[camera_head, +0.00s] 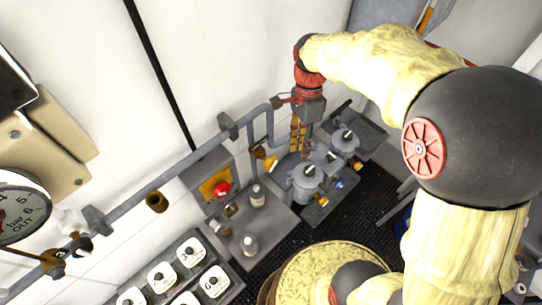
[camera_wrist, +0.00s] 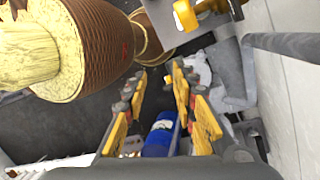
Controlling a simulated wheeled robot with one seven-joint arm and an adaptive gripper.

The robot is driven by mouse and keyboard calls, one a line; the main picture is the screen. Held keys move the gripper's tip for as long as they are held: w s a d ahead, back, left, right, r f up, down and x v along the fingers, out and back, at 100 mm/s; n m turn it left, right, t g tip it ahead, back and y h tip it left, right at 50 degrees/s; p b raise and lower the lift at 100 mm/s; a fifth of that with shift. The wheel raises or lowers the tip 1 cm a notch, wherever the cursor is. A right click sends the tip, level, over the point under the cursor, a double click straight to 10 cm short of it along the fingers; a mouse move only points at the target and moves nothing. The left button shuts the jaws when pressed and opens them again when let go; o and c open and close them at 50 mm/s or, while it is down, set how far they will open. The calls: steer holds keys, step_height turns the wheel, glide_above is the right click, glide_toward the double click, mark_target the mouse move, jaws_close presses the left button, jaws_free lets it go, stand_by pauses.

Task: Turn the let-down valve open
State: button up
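My gripper (camera_head: 299,150) points down beside the wall pipe, above the grey canister equipment. In the wrist view its yellow fingers (camera_wrist: 159,76) stand apart with nothing between their tips. A brass-coloured fitting (camera_head: 265,159) is on the pipework just left of my gripper; it may be the let-down valve, but no label shows. A yellow part (camera_wrist: 185,15) on a grey block is beyond the fingertips in the wrist view; I cannot tell whether it is the same fitting. I see no contact with either.
Two grey canisters (camera_head: 306,181) (camera_head: 345,141) stand below my gripper. A red button (camera_head: 221,188) on a yellow plate is left of it. A round gauge (camera_head: 20,208) and numbered dials (camera_head: 189,253) are farther left. A blue cylinder (camera_wrist: 158,138) shows between the finger bases.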

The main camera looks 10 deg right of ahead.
mark_target(271, 159)
steer(key=w+a+n+y, duration=0.2)
steer(key=a+n+y, duration=0.1)
steer(key=a+n, duration=0.25)
steer(key=shift+m+t, duration=0.25)
steer(key=shift+t, duration=0.15)
steer(key=shift+a+x, duration=0.15)
steer(key=shift+x, duration=1.6)
steer(key=shift+a+x, duration=0.15)
steer(key=shift+x, duration=1.6)
steer(key=shift+r, duration=0.15)
steer(key=c, duration=0.3)
steer(key=c, duration=0.4)
jaws_close()
